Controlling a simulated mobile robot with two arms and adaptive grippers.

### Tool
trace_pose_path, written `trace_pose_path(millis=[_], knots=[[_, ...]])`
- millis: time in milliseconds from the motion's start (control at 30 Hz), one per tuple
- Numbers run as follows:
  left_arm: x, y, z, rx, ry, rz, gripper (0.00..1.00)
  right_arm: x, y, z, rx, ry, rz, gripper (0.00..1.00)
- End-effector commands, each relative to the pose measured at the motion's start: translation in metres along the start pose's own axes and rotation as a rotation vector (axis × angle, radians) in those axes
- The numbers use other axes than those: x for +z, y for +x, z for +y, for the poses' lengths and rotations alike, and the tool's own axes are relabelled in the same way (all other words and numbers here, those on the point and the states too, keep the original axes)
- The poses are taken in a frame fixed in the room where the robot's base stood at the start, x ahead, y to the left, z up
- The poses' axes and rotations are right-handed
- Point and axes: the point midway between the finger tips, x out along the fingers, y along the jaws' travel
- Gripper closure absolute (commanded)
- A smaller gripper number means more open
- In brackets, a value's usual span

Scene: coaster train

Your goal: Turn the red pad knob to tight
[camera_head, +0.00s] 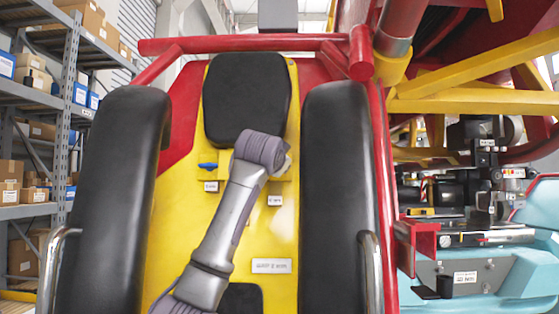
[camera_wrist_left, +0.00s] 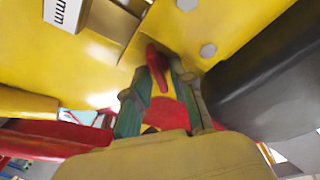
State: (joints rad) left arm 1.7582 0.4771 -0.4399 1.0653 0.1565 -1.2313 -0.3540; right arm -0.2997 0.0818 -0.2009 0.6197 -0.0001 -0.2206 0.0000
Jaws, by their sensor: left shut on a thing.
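The red knob (camera_wrist_left: 156,65) is in the left wrist view, mounted at the yellow panel, with a narrow raised handle and a wider red part below it. My left gripper (camera_wrist_left: 159,88) is shut on it, a dark green finger on each side. In the head view my left arm comes up from the bottom centre, and its grey wrist (camera_head: 262,150) covers the knob and the gripper's fingers. How far the knob is turned cannot be told. My right gripper is not in view.
A blue knob (camera_head: 208,166) sits left of my wrist on the yellow seat back (camera_head: 225,222), with small white labels below. Black side pads (camera_head: 120,200) and (camera_head: 337,190) flank my arm, under a red bar (camera_head: 250,44). Shelves (camera_head: 45,100) stand left.

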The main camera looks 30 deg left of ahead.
Motion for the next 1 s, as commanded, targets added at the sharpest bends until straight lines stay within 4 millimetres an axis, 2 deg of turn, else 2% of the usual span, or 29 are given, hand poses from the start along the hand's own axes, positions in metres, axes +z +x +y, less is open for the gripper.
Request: trace_pose_path(millis=[100, 333, 700, 1000], knots=[[-0.003, 0.0, -0.001, 0.027, 0.11, 0.0, 1.0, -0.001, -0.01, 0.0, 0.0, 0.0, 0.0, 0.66], [-0.002, 0.0, 0.0, 0.079, 0.322, 0.001, 1.0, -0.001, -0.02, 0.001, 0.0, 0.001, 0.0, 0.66], [0.0, 0.0, 0.003, 0.158, 0.641, 0.001, 1.0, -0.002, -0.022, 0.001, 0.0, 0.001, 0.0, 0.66], [0.001, 0.0, 0.004, 0.202, 0.815, 0.0, 1.0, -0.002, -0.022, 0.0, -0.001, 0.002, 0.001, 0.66]])
